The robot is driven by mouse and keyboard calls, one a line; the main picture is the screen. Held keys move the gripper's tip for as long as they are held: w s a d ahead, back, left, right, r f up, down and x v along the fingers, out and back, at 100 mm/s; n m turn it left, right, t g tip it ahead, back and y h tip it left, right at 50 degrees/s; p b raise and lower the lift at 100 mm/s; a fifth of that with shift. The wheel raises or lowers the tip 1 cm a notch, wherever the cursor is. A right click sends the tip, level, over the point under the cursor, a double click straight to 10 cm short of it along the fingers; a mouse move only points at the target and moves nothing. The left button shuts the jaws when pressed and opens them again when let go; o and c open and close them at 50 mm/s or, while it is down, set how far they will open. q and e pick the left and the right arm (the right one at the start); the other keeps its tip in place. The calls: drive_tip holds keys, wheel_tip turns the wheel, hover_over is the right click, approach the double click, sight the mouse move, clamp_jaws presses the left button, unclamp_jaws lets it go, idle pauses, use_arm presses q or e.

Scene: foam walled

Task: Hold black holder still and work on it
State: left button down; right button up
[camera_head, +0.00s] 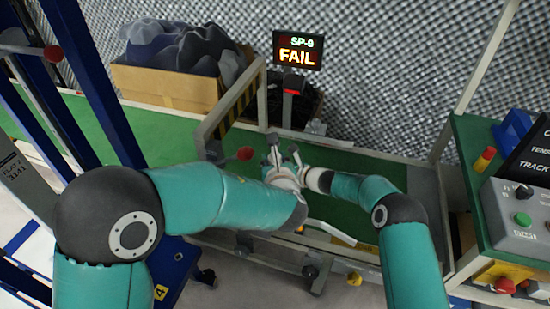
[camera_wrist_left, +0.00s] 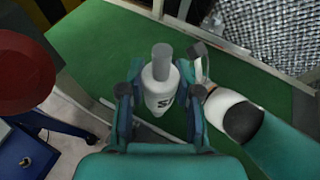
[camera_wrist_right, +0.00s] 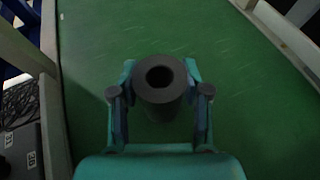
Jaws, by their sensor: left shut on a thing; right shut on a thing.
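The black holder (camera_wrist_right: 160,98) is a dark cylinder with a round hole in its top, seen from above in the right wrist view. My right gripper (camera_wrist_right: 160,68) is shut on it, one finger on each side. My left gripper (camera_wrist_left: 160,72) is shut on a white bottle-like thing (camera_wrist_left: 158,98) with a grey cylindrical top and dark, partly hidden lettering. In the head view the left gripper (camera_head: 283,158) is close to my right wrist, above the green belt. There the black holder and right fingers are too small or covered to make out.
A green belt (camera_head: 355,185) with metal side rails runs below both grippers. A red ball-shaped knob (camera_head: 245,153) is left of them. A screen (camera_head: 298,50) reads "SP-9 FAIL". A control panel (camera_head: 520,205) stands right, a carton of grey foam (camera_head: 165,88) at back left.

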drive_tip(key=o, duration=1.3)
drive_tip(key=shift+d, duration=0.1)
